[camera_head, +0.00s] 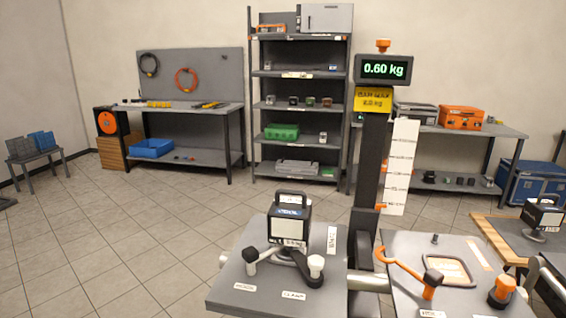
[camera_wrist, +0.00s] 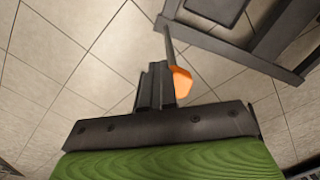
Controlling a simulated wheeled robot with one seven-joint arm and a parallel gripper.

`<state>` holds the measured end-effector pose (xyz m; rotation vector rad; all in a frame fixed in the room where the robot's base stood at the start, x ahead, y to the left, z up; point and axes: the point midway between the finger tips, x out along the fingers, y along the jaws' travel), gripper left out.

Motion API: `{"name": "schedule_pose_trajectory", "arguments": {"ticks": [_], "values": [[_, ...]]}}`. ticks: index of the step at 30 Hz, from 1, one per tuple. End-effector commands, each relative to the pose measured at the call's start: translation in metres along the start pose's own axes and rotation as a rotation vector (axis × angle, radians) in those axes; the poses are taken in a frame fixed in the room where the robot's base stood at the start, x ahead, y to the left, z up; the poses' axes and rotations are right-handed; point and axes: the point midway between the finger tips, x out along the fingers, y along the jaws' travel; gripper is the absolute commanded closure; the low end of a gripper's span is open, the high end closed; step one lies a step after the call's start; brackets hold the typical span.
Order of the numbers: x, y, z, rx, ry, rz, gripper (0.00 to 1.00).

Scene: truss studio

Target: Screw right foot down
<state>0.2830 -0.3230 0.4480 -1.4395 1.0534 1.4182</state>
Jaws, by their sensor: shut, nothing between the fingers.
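My gripper (camera_wrist: 157,84) shows in the wrist view as a dark pair of fingers, shut and empty, above a dark bar and a green wood-grained block. An orange-tipped piece (camera_wrist: 181,83) appears right beside the fingers; I cannot tell whether it touches them. In the head view a black device with a handle (camera_head: 290,222) stands on the left grey board (camera_head: 240,300). At its base are a black-topped knob (camera_head: 250,256) and a white-topped knob (camera_head: 316,264). No part is clearly marked as the right foot, and its screw state cannot be told.
A dark mast (camera_head: 367,170) with a 0.60 kg display (camera_head: 384,69) rises behind the boards. The right board (camera_head: 400,290) holds an orange hooked rod (camera_head: 402,268) and an orange-black knob (camera_head: 502,290). Another black device (camera_head: 541,216) stands far right.

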Motion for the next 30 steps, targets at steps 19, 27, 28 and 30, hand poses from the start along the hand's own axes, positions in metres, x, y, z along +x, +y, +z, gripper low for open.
{"name": "schedule_pose_trajectory", "arguments": {"ticks": [19,27,28,30], "values": [[0.008,-0.022,0.006,-0.008,0.001,-0.008,1.0],[0.008,-0.031,0.005,-0.009,0.0,-0.011,1.0],[0.008,-0.031,0.005,-0.009,0.0,-0.01,1.0],[0.008,-0.032,0.005,-0.009,-0.001,-0.009,1.0]]}}
